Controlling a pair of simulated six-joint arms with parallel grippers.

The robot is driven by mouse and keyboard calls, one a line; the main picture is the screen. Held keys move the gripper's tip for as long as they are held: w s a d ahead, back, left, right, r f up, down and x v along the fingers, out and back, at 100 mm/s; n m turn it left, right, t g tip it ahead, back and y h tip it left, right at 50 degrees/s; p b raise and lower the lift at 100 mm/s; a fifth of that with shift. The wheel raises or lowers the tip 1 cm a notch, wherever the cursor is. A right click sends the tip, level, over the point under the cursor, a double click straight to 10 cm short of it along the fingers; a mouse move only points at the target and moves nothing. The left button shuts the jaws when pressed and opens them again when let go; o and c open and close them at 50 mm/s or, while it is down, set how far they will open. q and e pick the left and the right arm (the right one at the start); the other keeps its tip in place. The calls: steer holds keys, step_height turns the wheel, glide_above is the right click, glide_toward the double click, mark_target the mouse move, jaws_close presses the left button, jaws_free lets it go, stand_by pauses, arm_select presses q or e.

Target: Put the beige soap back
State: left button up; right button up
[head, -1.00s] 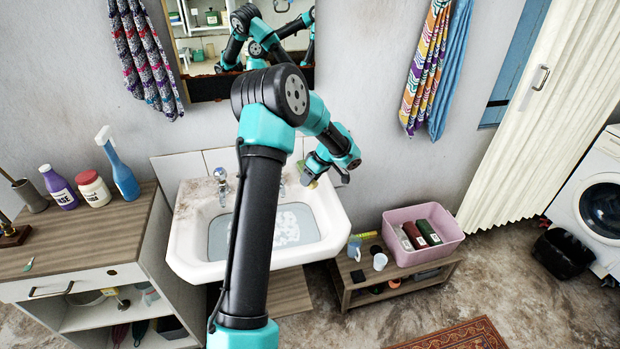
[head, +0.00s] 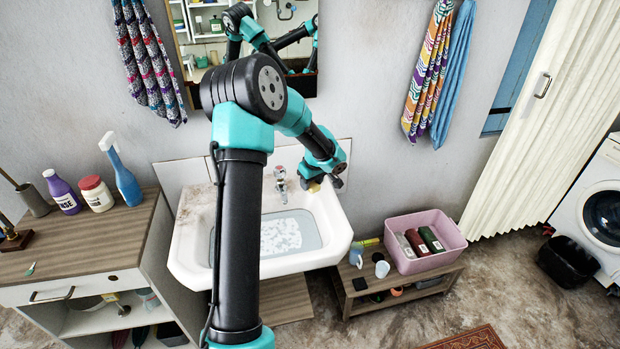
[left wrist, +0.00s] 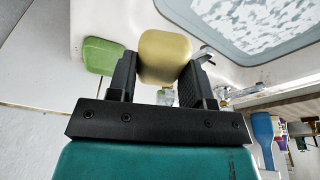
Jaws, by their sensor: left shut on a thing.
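My left gripper (head: 322,186) is shut on the beige soap (left wrist: 165,57), with one finger on each side of it in the left wrist view. In the head view the gripper is at the back right corner of the white washbasin (head: 338,238), and only a small part of the soap (head: 314,187) shows. A green rounded piece (left wrist: 102,56), a dish or a soap, lies on the pale ledge beside the gripper in the left wrist view. I cannot tell whether the soap touches the ledge. My right gripper is not in view.
The basin holds water with foam (head: 282,234), and a tap (head: 281,178) stands at its back. A low bench (head: 350,300) with a pink tub (head: 455,247) is at the right. A cabinet (head: 110,240) with bottles stands at the left. A mirror hangs behind my arm.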

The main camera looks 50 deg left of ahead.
arm_select(q)
steer(key=shift+a, duration=0.1)
steer(key=w+a, duration=0.3)
steer(key=a, duration=0.1)
steer(key=w+a+f, duration=0.1)
steer(key=w+a, duration=0.6)
steer(key=shift+w+a+f, duration=0.1)
steer(key=shift+a+f, duration=0.1)
steer(key=shift+a, duration=0.1)
steer(key=shift+w+a, duration=0.1)
steer(key=shift+a, duration=0.05)
steer(key=shift+f, duration=1.8)
steer(key=shift+f, duration=0.6)
steer(key=o, duration=1)
